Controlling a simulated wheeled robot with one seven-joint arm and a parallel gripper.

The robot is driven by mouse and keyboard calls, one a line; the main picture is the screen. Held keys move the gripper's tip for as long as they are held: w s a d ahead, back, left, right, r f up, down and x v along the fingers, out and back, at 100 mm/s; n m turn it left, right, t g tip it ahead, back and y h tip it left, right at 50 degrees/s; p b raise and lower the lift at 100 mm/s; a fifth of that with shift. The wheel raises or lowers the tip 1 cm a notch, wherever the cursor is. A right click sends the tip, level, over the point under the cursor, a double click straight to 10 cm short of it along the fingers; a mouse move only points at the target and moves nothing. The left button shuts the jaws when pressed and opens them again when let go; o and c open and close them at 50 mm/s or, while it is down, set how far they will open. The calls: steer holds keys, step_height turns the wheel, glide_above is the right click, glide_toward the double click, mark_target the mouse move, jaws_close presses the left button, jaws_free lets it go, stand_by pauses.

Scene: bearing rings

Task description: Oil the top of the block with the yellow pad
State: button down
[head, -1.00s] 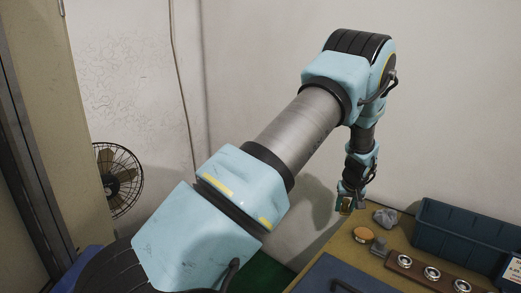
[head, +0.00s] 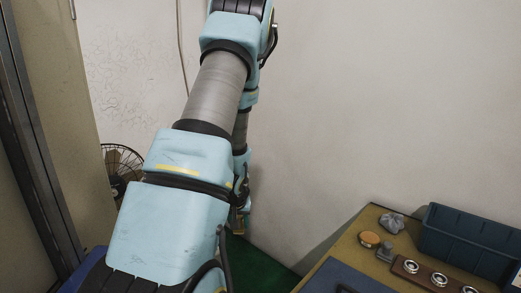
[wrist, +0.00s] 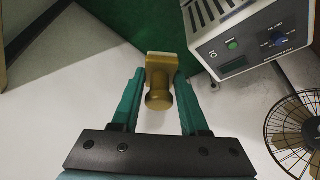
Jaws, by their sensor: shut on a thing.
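My gripper (wrist: 160,78) is shut on the yellow pad (wrist: 159,61), a brassy yellow piece with a flat end and a round knob, seen between the teal fingers in the wrist view. In the head view my gripper (head: 239,222) hangs low, left of the table and apart from it, partly behind my own arm; the pad is barely visible there. A small grey block (head: 384,254) stands on the table beside a round orange-topped tin (head: 369,239). I cannot tell for sure that it is the task's block.
The table (head: 345,233) holds a grey lump (head: 392,223), a dark blue bin (head: 465,240), a brown board (head: 410,268) with several metal rings and a dark blue mat (head: 345,275). A white control box (wrist: 250,40) and a fan (wrist: 295,130) show in the wrist view. Green flooring (head: 262,263) lies below.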

steer(key=s+a, duration=0.3)
steer(key=r+m+g+h+p, duration=0.1)
steer(key=r+m+h+p, duration=0.15)
steer(key=m, duration=0.65)
glide_above(371, 235)
steer(key=a, duration=0.1)
steer(key=shift+s+f+h+b, duration=0.35)
steer(key=shift+s+b, duration=0.1)
steer(key=shift+d+f, duration=0.1)
steer(key=shift+f, duration=0.1)
steer(key=shift+f+b, duration=1.65)
steer(key=shift+f, duration=1.15)
steer(key=shift+f+b, duration=0.35)
steer(key=shift+f, duration=0.15)
